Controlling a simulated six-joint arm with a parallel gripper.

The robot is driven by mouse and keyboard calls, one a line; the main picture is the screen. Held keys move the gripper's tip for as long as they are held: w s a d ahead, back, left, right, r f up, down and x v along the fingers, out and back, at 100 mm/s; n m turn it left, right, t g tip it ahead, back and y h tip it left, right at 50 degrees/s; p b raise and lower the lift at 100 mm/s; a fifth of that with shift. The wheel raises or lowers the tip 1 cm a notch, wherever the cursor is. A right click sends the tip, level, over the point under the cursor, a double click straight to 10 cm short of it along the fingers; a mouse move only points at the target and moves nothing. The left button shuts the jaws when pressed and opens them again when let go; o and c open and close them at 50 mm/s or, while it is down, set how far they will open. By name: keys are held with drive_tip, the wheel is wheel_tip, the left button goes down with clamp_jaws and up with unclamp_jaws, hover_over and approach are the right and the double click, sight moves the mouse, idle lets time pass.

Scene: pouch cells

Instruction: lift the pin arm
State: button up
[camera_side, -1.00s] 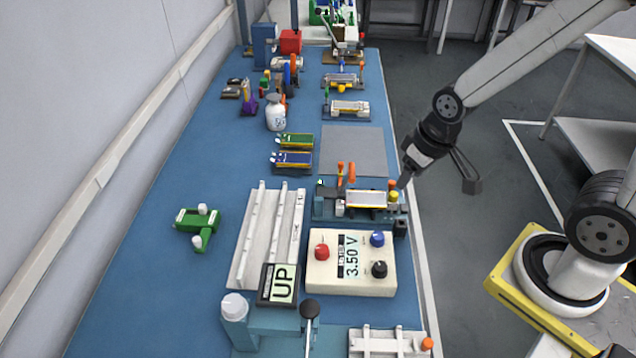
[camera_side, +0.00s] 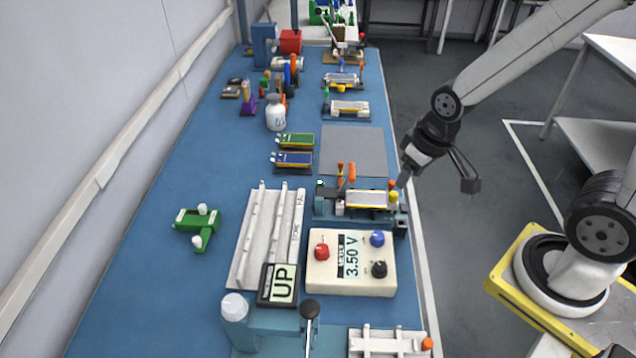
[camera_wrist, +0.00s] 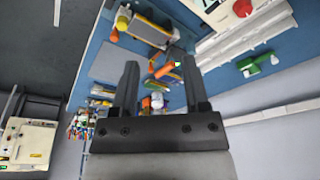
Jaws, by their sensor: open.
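The fixture (camera_side: 325,208) stands near the right edge of the blue bench, with a pale, yellow-edged pouch cell (camera_side: 366,198) lying in it. Orange upright parts (camera_side: 351,173) rise at its back left, and a yellow knob (camera_side: 393,197) sits at its right end. I cannot tell for sure which part is the pin arm. My gripper (camera_side: 403,182) is near the fixture's right end; any contact is unclear. In the wrist view my gripper (camera_wrist: 160,78) is open, its jaws apart and empty, with an orange part (camera_wrist: 164,70) of the scene showing between them.
A tester (camera_side: 322,274) reading 3.50 V stands in front of the fixture, beside a white rail tray (camera_side: 243,262). A grey mat (camera_side: 354,150) behind it is bare.

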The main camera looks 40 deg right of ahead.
drive_tip(key=w, duration=0.1)
drive_tip(key=m+g+y, duration=0.4)
drive_tip(key=m, duration=0.4)
hover_over(352, 170)
drive_tip(key=d, duration=0.2)
wheel_tip(352, 170, down, 5)
drive_tip(key=shift+w+d+f+m+y, duration=0.15)
drive_tip(key=shift+w+f+m+y, duration=0.05)
drive_tip(key=shift+w+m+y, duration=0.15)
drive_tip(key=shift+f, duration=0.1)
drive_tip(key=shift+x, duration=3.85)
drive_tip(key=shift+s, duration=0.15)
clamp_jaws()
